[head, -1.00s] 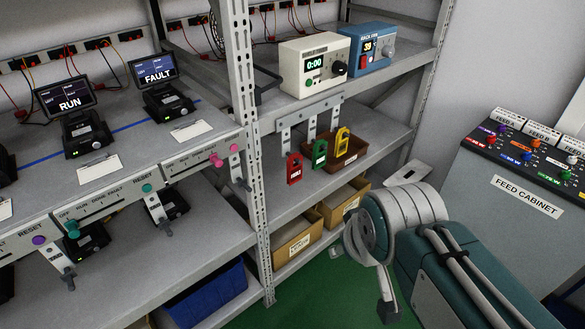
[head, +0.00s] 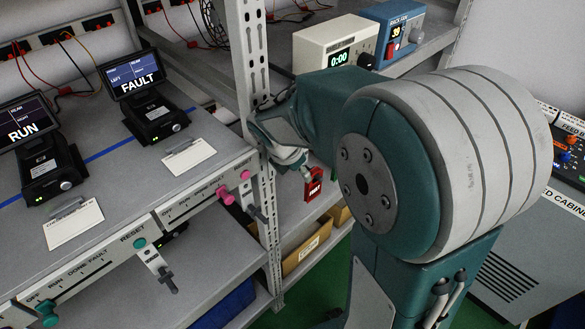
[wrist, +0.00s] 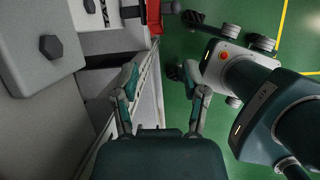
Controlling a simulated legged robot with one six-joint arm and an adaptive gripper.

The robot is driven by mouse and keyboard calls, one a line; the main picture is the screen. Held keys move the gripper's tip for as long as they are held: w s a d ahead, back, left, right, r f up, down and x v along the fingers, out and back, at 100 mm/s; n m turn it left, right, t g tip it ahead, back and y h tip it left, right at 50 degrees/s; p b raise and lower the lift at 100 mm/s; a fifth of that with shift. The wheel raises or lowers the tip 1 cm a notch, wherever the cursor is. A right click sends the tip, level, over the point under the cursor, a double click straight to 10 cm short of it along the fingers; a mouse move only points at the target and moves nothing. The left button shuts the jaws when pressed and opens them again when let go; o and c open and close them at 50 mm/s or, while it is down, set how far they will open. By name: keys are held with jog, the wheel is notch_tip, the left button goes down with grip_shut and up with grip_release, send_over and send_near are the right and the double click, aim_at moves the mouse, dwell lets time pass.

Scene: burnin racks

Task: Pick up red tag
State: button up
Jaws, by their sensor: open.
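The red tag (head: 313,186) hangs upright at the front of the rack's middle shelf, just right of the perforated upright. In the wrist view the red tag (wrist: 154,16) is at the top edge, partly cut off, beyond my fingertips. My gripper (wrist: 160,80) is open and empty there, its two fingers spread apart. In the head view my gripper (head: 290,153) is just above and left of the tag, beside the upright. I see no contact with the tag. The green and yellow tags are hidden behind my arm.
The perforated rack upright (head: 252,110) stands close to my gripper. A cream timer box (head: 335,45) and a blue box (head: 401,30) sit on the upper shelf. Cardboard bins (head: 308,248) stand below. Pink knobs (head: 228,195) stick out from the left bench edge.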

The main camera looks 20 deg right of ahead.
aim_at(309, 188)
jog(key=x, duration=1.1)
jog(key=shift+w+f, duration=0.1)
jog(key=shift+w, duration=0.1)
grip_shut()
